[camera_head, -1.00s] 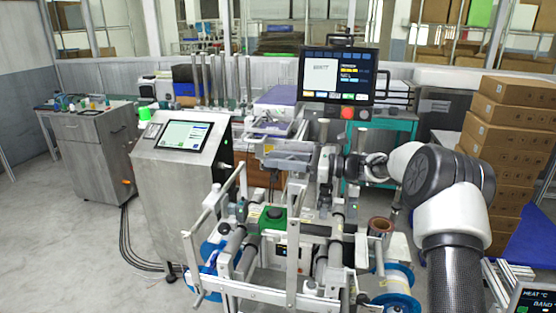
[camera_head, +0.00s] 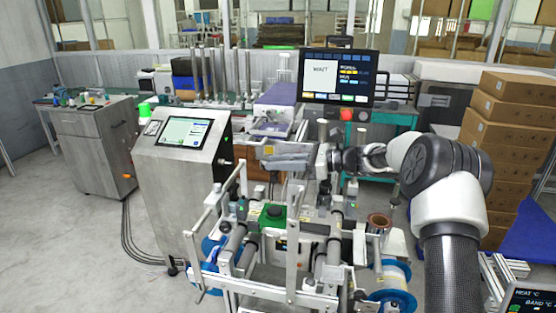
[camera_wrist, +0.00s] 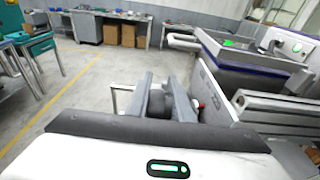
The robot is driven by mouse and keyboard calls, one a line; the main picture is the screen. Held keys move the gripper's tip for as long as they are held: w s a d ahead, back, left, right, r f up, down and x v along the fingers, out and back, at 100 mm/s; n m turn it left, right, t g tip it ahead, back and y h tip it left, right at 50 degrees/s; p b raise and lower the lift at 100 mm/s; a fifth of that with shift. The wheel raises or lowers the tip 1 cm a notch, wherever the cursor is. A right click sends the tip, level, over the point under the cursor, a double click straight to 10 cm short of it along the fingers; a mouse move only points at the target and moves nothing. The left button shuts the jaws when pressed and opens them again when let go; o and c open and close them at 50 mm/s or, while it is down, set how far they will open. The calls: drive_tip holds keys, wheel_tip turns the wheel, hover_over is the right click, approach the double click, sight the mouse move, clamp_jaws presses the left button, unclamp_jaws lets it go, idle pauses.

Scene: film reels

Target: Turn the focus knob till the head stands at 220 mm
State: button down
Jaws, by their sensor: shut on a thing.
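In the wrist view a dark round knob (camera_wrist: 158,103) sits between the two grey fingers of my gripper (camera_wrist: 161,92), which are shut on it. The knob is beside a light metal housing (camera_wrist: 222,92) that carries small dark markings too small to read. In the head view my gripper (camera_head: 336,160) is at the upright grey column (camera_head: 323,170) above the roller frame, reaching in from the right. The knob cannot be made out there, hidden by my gripper and wrist. No head height in millimetres can be read.
A monitor (camera_head: 337,77) reading "WAIT" stands behind the column, with a red button (camera_head: 346,114) below it. The frame holds blue-rimmed reels (camera_head: 392,303) and a green box (camera_head: 272,216). A steel console (camera_head: 183,180) stands left; cartons (camera_head: 510,130) are stacked right.

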drive_tip(key=c, duration=1.9)
unclamp_jaws()
drive_tip(key=shift+s+a+f, duration=0.15)
drive_tip(key=shift+s+f, duration=0.05)
drive_tip(key=shift+s, duration=0.05)
drive_tip(key=shift+c, duration=0.2)
drive_tip(key=shift+o, duration=1)
drive_tip(key=shift+s+r, duration=0.15)
drive_tip(key=shift+r, duration=0.05)
drive_tip(key=b+v, duration=0.1)
drive_tip(key=v, duration=1.6)
drive_tip(key=shift+d, duration=0.25)
drive_tip(key=shift+a+r, duration=0.1)
drive_tip(key=shift+r, duration=0.05)
